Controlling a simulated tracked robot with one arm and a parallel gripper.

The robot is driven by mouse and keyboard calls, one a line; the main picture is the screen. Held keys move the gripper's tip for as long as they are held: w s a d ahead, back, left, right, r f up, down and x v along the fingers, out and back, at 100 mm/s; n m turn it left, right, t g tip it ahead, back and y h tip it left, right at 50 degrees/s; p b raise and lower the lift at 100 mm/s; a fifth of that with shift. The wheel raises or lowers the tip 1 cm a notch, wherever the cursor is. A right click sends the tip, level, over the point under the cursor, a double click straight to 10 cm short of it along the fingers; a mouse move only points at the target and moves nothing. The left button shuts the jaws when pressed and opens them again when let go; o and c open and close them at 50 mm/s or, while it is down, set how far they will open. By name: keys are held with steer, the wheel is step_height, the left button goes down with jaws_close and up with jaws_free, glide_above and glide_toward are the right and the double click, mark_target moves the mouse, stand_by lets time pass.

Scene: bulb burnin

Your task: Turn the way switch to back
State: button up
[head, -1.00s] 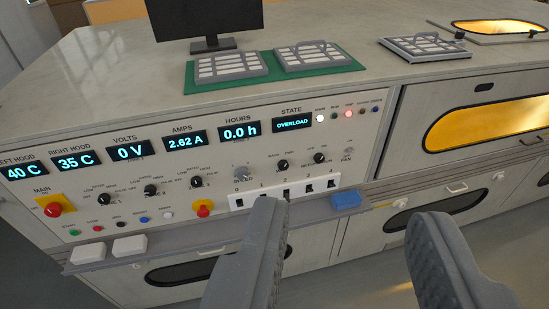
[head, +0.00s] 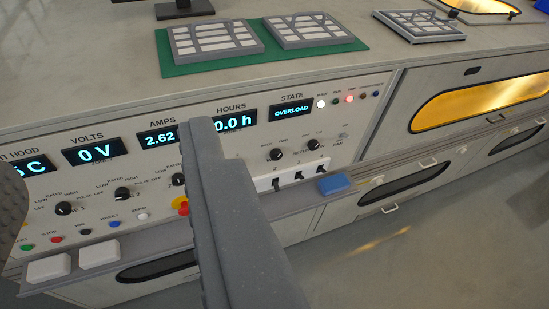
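The control panel (head: 330,135) fills the middle of the head view. Two black knobs, a left one (head: 277,154) and a right one (head: 313,145), sit below the STATE display (head: 291,111). More black knobs (head: 63,209) sit farther left. My gripper (head: 108,150) is open and empty, one grey finger at the left edge, the other across the panel's middle. That finger hides part of the panel, including the area left of the two knobs.
White-plated rocker switches (head: 298,176) sit under the two knobs, beside a blue block (head: 334,185) on the ledge. White blocks (head: 99,252) lie on the ledge at left. A green mat (head: 262,50) with grey trays lies on top. Floor at right is clear.

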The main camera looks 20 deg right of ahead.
steer(key=w+d+f+m+h+p, duration=0.1)
steer(key=w+d+f, duration=0.7)
steer(key=w+f, duration=0.25)
steer(key=w+d+f+m+h+p, duration=0.1)
steer(key=w+d+f+h, duration=0.1)
steer(key=w+d+f, duration=0.75)
steer(key=w+d+f+t+y, duration=0.1)
steer(key=w+d+f, duration=0.1)
steer(key=f, duration=0.6)
steer(key=w+d+f+y, duration=0.1)
steer(key=w+d+f, duration=0.15)
steer(key=f, duration=0.55)
steer(key=m+t+y, duration=0.2)
glide_toward(277, 158)
steer(key=w, duration=0.7)
steer(key=shift+w+a+r, duration=0.1)
steer(key=shift+w+a, duration=0.15)
steer(key=shift+w, duration=0.05)
steer(key=shift+w+r, duration=0.15)
steer(key=shift+w, duration=0.55)
